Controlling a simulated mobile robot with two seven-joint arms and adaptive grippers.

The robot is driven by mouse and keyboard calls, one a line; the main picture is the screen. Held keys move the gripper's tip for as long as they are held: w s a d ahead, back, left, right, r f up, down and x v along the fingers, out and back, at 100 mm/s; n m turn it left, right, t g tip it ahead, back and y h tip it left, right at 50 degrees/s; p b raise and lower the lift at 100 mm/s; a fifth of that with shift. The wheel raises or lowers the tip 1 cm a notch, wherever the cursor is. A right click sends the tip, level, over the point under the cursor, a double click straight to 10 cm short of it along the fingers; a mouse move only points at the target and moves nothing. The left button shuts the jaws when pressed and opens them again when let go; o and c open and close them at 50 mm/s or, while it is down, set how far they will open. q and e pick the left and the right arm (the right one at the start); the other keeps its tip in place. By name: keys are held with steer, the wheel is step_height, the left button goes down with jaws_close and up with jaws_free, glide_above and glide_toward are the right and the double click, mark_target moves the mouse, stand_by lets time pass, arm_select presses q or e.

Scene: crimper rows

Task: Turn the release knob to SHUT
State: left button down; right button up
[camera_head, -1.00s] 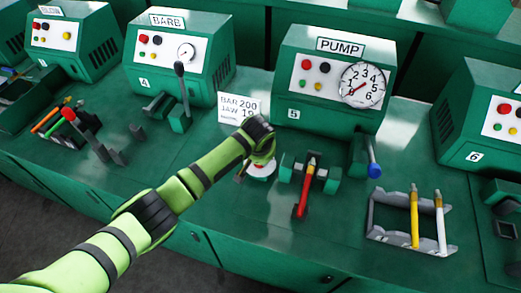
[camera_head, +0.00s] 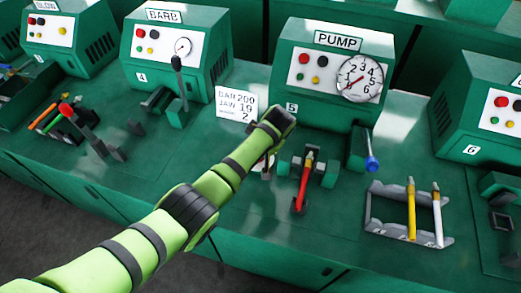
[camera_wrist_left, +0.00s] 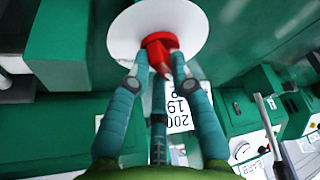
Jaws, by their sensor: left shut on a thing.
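The release knob (camera_wrist_left: 158,40) is red and sits on a round white dial (camera_wrist_left: 158,22), seen close in the left wrist view. My left gripper (camera_wrist_left: 157,66) has its fingers closed around the knob. The dial's markings are not legible, so I cannot tell the knob's setting. In the head view only a sliver of the white dial (camera_head: 262,165) shows; my left arm hides the knob and fingers. The dial is on the bench in front of the PUMP machine (camera_head: 333,75), station 5. My right gripper is not in view.
Right of my left wrist, a red tool (camera_head: 305,185) lies across a green clamp. A grey rack (camera_head: 377,233) holds yellow and white tools. A card (camera_head: 236,104) reads BAR 200, JAW 19.

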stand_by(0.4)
arm_select(q)
steer(key=c, duration=1.1)
jaws_free()
steer(key=shift+w, duration=0.1)
steer(key=v, duration=1.2)
